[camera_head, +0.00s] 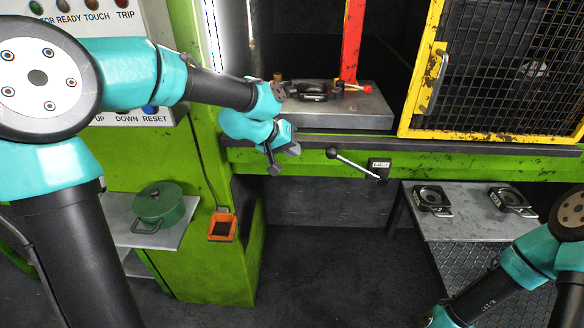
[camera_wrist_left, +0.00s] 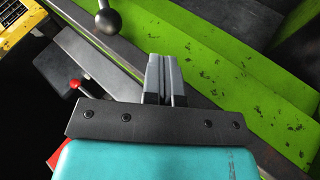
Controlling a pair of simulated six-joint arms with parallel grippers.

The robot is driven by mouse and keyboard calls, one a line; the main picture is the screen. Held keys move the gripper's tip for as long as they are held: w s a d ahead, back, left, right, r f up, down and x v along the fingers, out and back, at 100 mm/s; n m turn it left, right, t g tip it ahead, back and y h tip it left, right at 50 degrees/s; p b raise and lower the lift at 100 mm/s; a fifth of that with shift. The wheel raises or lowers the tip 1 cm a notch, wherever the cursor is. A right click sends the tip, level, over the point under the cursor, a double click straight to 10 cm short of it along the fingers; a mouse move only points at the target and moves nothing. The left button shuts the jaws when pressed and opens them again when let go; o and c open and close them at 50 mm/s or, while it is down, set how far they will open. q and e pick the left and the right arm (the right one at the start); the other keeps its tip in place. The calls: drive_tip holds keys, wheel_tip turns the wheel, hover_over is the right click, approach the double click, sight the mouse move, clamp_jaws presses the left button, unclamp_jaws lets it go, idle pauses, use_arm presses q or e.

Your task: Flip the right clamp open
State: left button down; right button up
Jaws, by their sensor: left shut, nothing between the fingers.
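The right clamp (camera_head: 356,88) is on the grey press bed, to the right of the black die (camera_head: 312,92). Its red-tipped handle lies low and points right; the red tip (camera_wrist_left: 75,84) also shows in the left wrist view. My left gripper (camera_head: 283,158) is in front of the bed's edge, below and left of the clamp, apart from it. In the left wrist view my left gripper (camera_wrist_left: 165,72) is shut and empty. My right arm shows at the lower right of the head view, but its gripper is out of frame.
A black ball-ended lever (camera_head: 332,154) juts from the green press front, right of my left gripper. A red post (camera_head: 353,40) stands behind the clamp. A yellow mesh guard (camera_head: 408,110) is at right. Two dies (camera_head: 433,200) lie on a side table.

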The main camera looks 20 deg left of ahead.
use_arm(q)
wheel_tip(320, 180, down, 6)
drive_tip(key=shift+f+g+y, duration=0.2)
drive_tip(key=shift+g+y, duration=0.1)
drive_tip(key=shift+d, duration=0.1)
idle(0.3)
drive_tip(key=s+a+f+g+y, duration=0.1)
drive_tip(key=s+f, duration=0.2)
drive_tip(key=f, duration=0.7)
drive_tip(key=s+f+g+y, duration=0.1)
drive_tip(key=s+f, duration=0.3)
drive_tip(key=f, duration=0.6)
drive_tip(key=s+f+g, duration=0.3)
drive_tip(key=s+f, duration=1.2)
drive_tip(key=f, duration=0.1)
drive_tip(key=shift+s+d, duration=0.4)
drive_tip(key=shift+d, duration=0.05)
